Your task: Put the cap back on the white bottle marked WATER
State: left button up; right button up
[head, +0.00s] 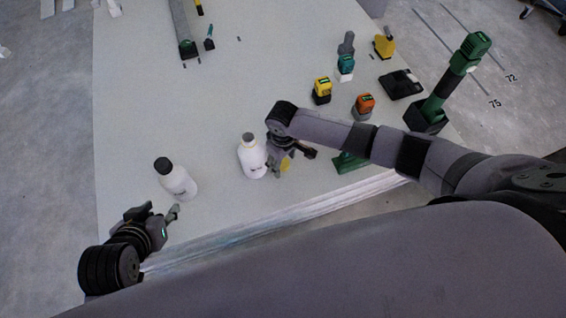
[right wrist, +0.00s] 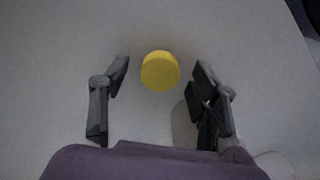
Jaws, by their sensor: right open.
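A yellow cap (right wrist: 160,71) lies on the table between the spread fingertips of my right gripper (right wrist: 158,74), not touching either finger. In the head view the cap (head: 286,164) shows partly behind my right gripper (head: 290,163). A white bottle with a dark grey top (head: 252,160) stands upright just left of that gripper. Another white bottle with a black top (head: 178,181) stands further left. Their labels are too small to read. My left gripper (head: 172,214) is just below the left bottle, apart from it; its jaw opening is not clear.
The pale table (head: 140,100) is clear around the left bottle. Yellow (head: 322,90) and orange (head: 364,105) tool-like items stand behind my right arm. A green and black tool (head: 450,85) stands at the right edge. A green item (head: 350,162) lies near the front edge.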

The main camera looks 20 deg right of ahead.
jog(key=c, duration=0.9)
jog(key=shift+o, duration=0.2)
pick_arm(q)
jog(key=shift+s, duration=0.15)
pick_arm(e)
jog(key=shift+r, duration=0.15)
notch_tip(320, 180, up, 2)
jog(key=shift+r+p, duration=0.2)
jog(key=shift+p, duration=0.4)
pick_arm(q)
jog(key=s+a+g+y+p, duration=0.1)
jog(key=s+a+g+p, duration=0.2)
jog(key=s, duration=0.4)
pick_arm(e)
notch_tip(320, 180, up, 6)
pick_arm(q)
notch_tip(320, 180, down, 13)
jog(key=w+d+g+p, duration=0.1)
jog(key=p, duration=0.2)
jog(key=shift+w+d+g, duration=0.15)
jog(key=shift+w+g, duration=0.15)
pick_arm(e)
notch_tip(320, 180, up, 11)
send_over(283, 163)
jog(key=shift+r, duration=0.15)
